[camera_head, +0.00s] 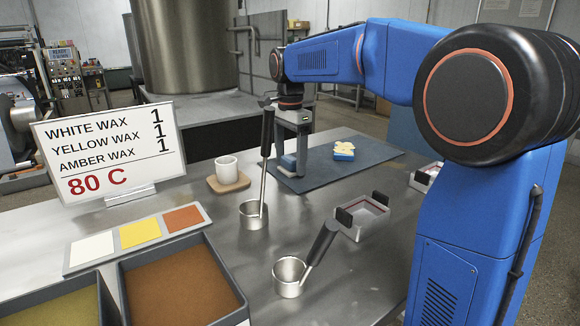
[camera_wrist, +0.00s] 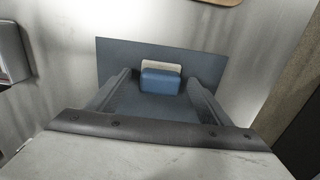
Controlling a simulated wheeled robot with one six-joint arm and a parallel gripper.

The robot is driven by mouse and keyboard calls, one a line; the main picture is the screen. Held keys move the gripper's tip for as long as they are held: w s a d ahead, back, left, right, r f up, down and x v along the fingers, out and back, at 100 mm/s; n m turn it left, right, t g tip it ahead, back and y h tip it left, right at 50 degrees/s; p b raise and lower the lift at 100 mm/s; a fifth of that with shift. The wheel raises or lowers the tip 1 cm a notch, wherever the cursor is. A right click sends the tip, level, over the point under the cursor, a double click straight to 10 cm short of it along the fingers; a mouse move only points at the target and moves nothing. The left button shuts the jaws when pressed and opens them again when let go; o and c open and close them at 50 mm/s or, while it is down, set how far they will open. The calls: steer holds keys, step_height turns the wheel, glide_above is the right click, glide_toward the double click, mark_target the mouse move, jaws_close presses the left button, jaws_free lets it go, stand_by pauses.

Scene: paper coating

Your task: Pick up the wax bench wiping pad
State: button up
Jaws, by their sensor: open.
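A blue block with a pale, off-white layer at its far side, which looks like the wiping pad (camera_wrist: 160,82), lies on the blue-grey mat (camera_wrist: 115,55) in the wrist view. My gripper (camera_wrist: 160,100) is open, with one finger on each side of the block and gaps showing on both sides. In the head view my gripper (camera_head: 291,160) points down at the left end of the mat (camera_head: 310,180). A blue shape, likely the same pad (camera_head: 288,163), shows low at its fingers, partly hidden.
A white cup (camera_head: 227,168) stands on a wooden coaster (camera_head: 228,183) left of the mat. Two long-handled metal ladles (camera_head: 252,215) (camera_head: 289,275) stand in front. Grey clamp trays (camera_head: 364,218) (camera_head: 425,175) are to the right. A wax sign (camera_head: 108,150) and wax trays (camera_head: 180,285) occupy the left.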

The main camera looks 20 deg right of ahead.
mark_target(290, 157)
steer(key=shift+f, duration=0.3)
steer(key=shift+c, duration=0.6)
steer(key=c, duration=1)
step_height(290, 157, up, 10)
steer(key=shift+r, duration=0.1)
steer(key=shift+o, duration=0.4)
